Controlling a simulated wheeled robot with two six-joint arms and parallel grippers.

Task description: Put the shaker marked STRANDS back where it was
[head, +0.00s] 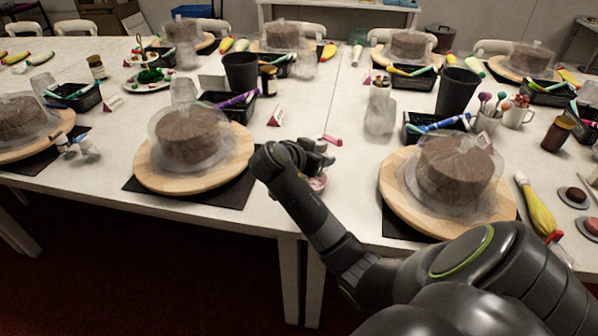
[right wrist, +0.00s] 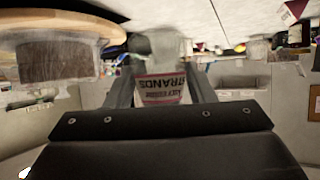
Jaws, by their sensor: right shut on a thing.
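My right gripper (head: 318,168) is over the table between the two nearest turntables. It is shut on the shaker marked STRANDS (right wrist: 160,88), whose lettering reads upside down between the fingers in the right wrist view. In the head view only a small pinkish part of the shaker (head: 318,184) shows beneath the gripper; the rest is hidden. I cannot tell whether its base touches the table. My left gripper is not in view.
A covered cake on a wooden turntable (head: 222,177) stands to the left, another turntable (head: 398,196) to the right. Small shakers (head: 86,151) stand far left. A red triangle card (head: 277,116) stands behind. Bare table lies around the gripper, near the front edge.

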